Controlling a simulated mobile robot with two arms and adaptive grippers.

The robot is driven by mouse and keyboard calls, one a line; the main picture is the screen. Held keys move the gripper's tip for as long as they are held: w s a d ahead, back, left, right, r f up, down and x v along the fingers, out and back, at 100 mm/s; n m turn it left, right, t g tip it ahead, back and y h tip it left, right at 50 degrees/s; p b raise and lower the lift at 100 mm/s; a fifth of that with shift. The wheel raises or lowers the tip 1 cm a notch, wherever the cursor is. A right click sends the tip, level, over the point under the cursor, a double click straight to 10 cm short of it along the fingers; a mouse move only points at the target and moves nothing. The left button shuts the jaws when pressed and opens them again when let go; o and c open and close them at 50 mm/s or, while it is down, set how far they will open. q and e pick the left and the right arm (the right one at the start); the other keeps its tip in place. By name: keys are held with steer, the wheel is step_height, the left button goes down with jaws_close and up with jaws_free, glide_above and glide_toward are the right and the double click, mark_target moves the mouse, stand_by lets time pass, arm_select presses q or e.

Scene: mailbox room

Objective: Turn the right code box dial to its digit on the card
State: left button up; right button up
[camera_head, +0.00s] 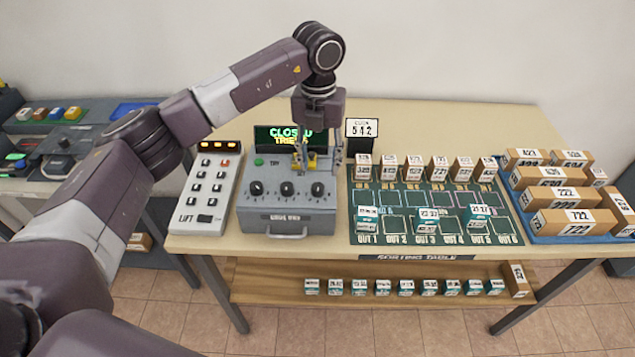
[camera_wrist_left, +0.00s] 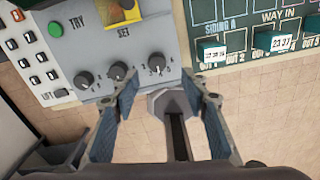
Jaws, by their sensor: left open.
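The grey code box (camera_head: 288,222) stands on the table with three black dials in a row. Its right dial (camera_head: 318,190) also shows in the wrist view (camera_wrist_left: 157,65), between and just beyond the fingertips. The middle dial (camera_head: 287,189) lies close to the left fingertip in the wrist view. The left dial (camera_head: 256,188) is farther left. The card (camera_head: 362,128) behind the box reads 542. My left gripper (camera_wrist_left: 158,82) is open and empty, pointing down over the box's right side. The dials' exact settings are too small to read. My right gripper is not seen.
A screen (camera_head: 290,137) behind the box reads CLOSED, partly hidden by my arm. A LIFT keypad (camera_head: 208,188) stands close on the left. The green sorting mat (camera_head: 400,238) with small boxes lies close on the right. Parcels fill a blue tray (camera_head: 550,237) farther right.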

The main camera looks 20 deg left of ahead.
mark_target(318, 186)
arm_select(q)
steer(key=shift+a+f, duration=0.2)
steer(key=shift+a, duration=0.1)
step_height(318, 186, down, 6)
steer(key=p, duration=0.2)
steer(key=shift+d+p, duration=0.1)
steer(key=shift+p, duration=0.2)
steer(key=shift+f, duration=0.55)
steer(key=shift+c, duration=0.3)
jaws_close()
